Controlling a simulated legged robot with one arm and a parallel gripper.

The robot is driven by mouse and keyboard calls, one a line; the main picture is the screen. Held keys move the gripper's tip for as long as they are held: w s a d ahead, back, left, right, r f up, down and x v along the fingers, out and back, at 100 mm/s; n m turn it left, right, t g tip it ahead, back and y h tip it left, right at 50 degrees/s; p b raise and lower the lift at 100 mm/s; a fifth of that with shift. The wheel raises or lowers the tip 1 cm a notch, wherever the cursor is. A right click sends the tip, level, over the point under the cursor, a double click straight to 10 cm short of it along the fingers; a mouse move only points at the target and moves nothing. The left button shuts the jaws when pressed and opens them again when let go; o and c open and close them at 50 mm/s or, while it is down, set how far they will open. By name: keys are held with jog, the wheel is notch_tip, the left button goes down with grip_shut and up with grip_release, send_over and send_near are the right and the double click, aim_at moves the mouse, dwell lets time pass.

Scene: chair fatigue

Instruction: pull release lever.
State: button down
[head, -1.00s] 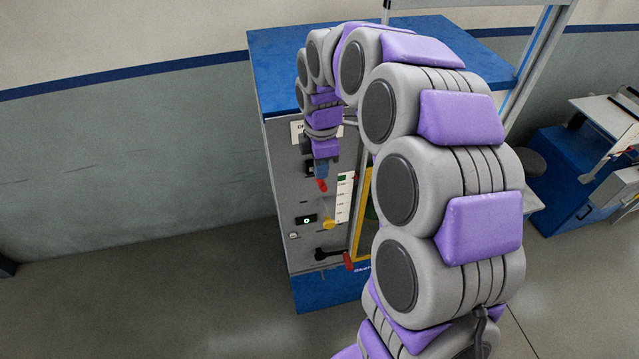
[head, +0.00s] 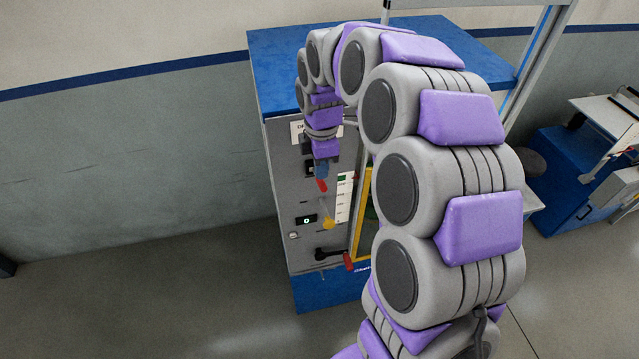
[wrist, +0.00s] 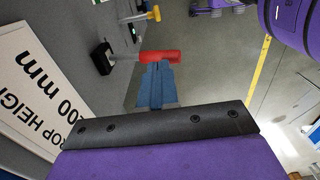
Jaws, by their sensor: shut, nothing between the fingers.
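A red handle (head: 321,185) sits on the front of the grey machine panel (head: 285,175), just below my gripper (head: 321,172). In the wrist view the red handle (wrist: 160,56) lies crosswise at the tips of my gripper's blue fingers (wrist: 156,68). The fingers are shut with nothing between them. They meet or overlap the handle in the picture; I cannot tell whether they touch it. A second lever (head: 348,261), black with a red grip, is low on the panel. No readable label shows which one is the release lever.
A yellow knob (head: 328,224) and a small display (head: 306,220) are on the panel below my gripper. A yellow-edged frame (head: 361,215) stands to the right. A white drop height sign (wrist: 35,85) is close at left in the wrist view. Open floor lies at left.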

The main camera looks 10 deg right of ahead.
aim_at(321, 181)
jog(key=shift+f, duration=0.1)
jog(key=shift+f+b, duration=0.9)
jog(key=shift+f, duration=2.2)
jog(key=shift+s+r+p, duration=0.35)
jog(key=shift+r+p, duration=0.2)
jog(key=shift+r, duration=0.95)
jog(key=shift+s+r+p, duration=0.3)
jog(key=shift+r+p, duration=0.3)
jog(key=shift+r, duration=0.95)
jog(key=shift+s+r+p, duration=0.35)
jog(key=shift+r+p, duration=0.2)
jog(key=shift+r, duration=0.95)
jog(key=s+f+m+b, duration=0.6)
jog(key=s, duration=0.4)
jog(key=s+f+m+g+b, duration=0.1)
jog(key=s+f+m+b, duration=0.5)
jog(key=s, duration=0.5)
jog(key=s+f+m+b, duration=0.6)
jog(key=s, duration=0.5)
jog(key=shift+s+g, duration=0.15)
jog(key=shift+g, duration=0.25)
